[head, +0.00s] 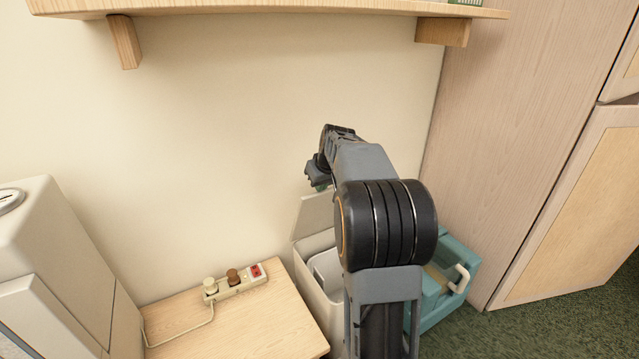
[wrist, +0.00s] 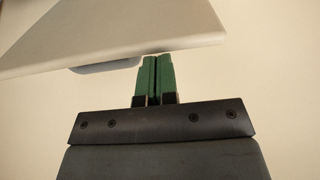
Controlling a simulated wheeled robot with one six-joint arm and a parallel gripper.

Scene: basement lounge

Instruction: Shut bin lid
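The bin (head: 316,268) is a pale box on the floor, partly hidden behind my arm. Its lid (head: 311,216) stands raised, tilted up near the wall. My gripper (head: 319,186) is above the lid's upper edge in the head view, mostly hidden by my own wrist. In the wrist view, a pale flat panel that looks like the lid (wrist: 110,30) crosses the top left. The green fingers of my gripper (wrist: 155,78) are together with nothing seen between them. Their tips are close to the panel's edge; I cannot tell whether they touch it.
A low wooden table (head: 240,322) with a power strip (head: 236,285) stands left of the bin. A teal crate (head: 437,312) with a white handle is to the right, beside a wooden cabinet (head: 520,130). A wall shelf (head: 270,8) hangs above. Green carpet (head: 560,325) is clear at lower right.

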